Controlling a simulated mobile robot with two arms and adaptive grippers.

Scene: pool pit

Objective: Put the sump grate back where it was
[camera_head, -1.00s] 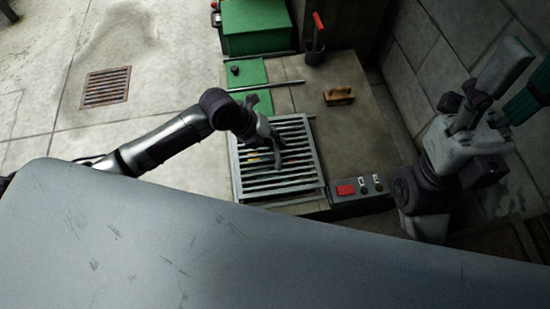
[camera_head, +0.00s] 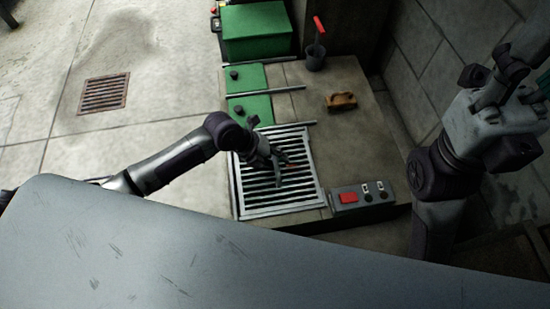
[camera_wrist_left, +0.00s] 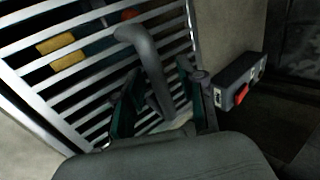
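The sump grate (camera_head: 300,198), a pale metal frame with slats, lies over an opening in the pit deck; its slats also fill much of the left wrist view (camera_wrist_left: 80,100). A curved grey handle (camera_wrist_left: 150,65) rises from it. My left gripper (camera_head: 277,166) is over the grate, its fingers apart on either side of the handle in the left wrist view (camera_wrist_left: 157,95). I see no clear contact with the handle. My right gripper (camera_head: 530,80) is raised at the right edge, partly cut off, away from the grate.
A control box (camera_head: 362,196) with a red button sits close to the grate's right corner. Green panels (camera_head: 247,79), a brown brush-like block (camera_head: 341,101) and a red-handled tool in a pot (camera_head: 315,60) lie beyond. A rusty floor grate (camera_head: 105,93) is at left.

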